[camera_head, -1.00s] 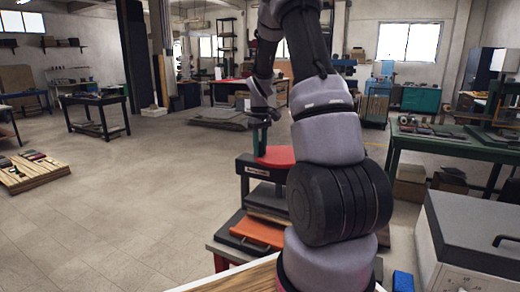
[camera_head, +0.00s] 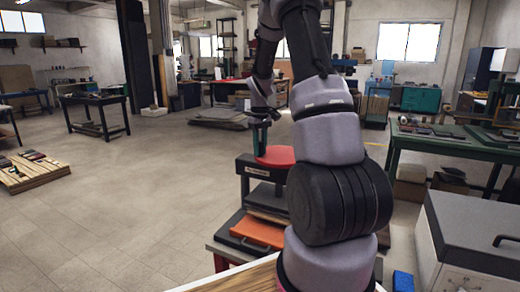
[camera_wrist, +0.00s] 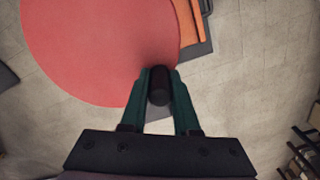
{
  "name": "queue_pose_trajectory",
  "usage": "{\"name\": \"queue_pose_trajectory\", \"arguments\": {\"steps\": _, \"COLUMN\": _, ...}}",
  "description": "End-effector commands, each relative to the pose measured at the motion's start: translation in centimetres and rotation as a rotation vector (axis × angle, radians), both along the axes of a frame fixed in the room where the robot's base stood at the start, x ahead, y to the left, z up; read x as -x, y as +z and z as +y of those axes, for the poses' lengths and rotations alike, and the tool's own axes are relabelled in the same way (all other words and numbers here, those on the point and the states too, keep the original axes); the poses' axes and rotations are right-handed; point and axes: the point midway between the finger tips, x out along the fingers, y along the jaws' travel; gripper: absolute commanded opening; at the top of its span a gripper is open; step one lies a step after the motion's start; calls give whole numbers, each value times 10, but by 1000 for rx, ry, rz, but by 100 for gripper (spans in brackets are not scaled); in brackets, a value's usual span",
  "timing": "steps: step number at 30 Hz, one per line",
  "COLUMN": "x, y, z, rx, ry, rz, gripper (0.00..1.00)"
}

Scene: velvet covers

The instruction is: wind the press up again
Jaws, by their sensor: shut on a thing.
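The press (camera_head: 252,170) stands ahead of me, with a dark frame and a flat round red wheel (camera_head: 278,155) on top. In the wrist view the red wheel (camera_wrist: 90,45) fills the upper left. A dark upright handle (camera_wrist: 159,88) stands at the wheel's right-hand edge. My gripper (camera_wrist: 159,76) has green fingers, one on each side of this handle, and is shut on it. In the head view my gripper (camera_head: 261,148) reaches down at the wheel's left edge. My arm hides the right side of the press.
An orange piece (camera_head: 257,233) lies low at the front of the press. A green workbench (camera_head: 440,147) and a grey-lidded cabinet (camera_head: 480,230) stand at the right. A pallet of wood (camera_head: 35,173) lies far left. The floor between is clear.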

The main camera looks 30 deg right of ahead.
Motion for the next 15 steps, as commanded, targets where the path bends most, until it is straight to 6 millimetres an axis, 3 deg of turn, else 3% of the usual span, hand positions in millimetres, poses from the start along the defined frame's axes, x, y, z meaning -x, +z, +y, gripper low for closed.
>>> {"name": "queue_pose_trajectory", "arguments": {"steps": 8, "x": 6, "y": 1, "z": 0, "rx": -1, "ry": 74, "rz": -3, "gripper": 0}}
{"name": "queue_pose_trajectory", "arguments": {"steps": 15, "x": 21, "y": 1, "z": -1, "rx": 0, "ry": 249, "rz": -2, "gripper": 0}}
